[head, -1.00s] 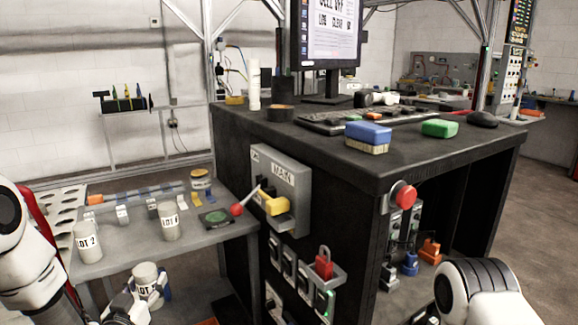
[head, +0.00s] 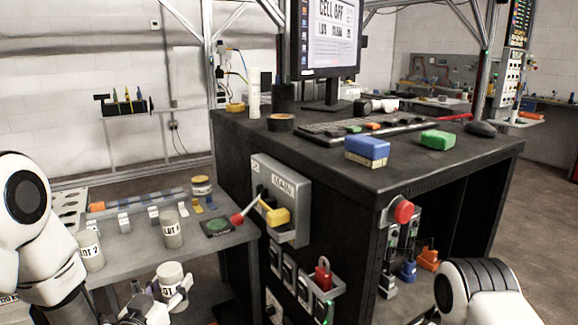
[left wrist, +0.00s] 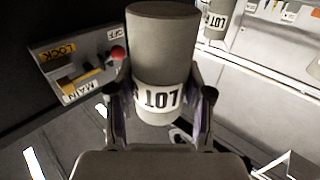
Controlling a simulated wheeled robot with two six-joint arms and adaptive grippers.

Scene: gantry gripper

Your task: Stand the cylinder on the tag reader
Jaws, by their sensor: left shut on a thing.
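My left gripper (head: 168,298) is shut on a grey cylinder with a white LOT label (head: 170,275), low in front of the side table's front edge in the head view. The held cylinder looks roughly upright. In the left wrist view, the gripper's two fingers (left wrist: 163,112) clasp the sides of the held cylinder (left wrist: 160,45); its label reads LOT, with the number cut off. The tag reader appears to be the dark square pad with a green face (head: 217,227) on the side table, up and right of the gripper. My right gripper is out of view.
Two more labelled cylinders, LOT 2 (head: 90,252) and another (head: 172,228), stand on the side table (head: 130,256). The grey MAIN switch box (head: 292,190), with a red-knobbed lever (head: 237,219), is close to the reader's right.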

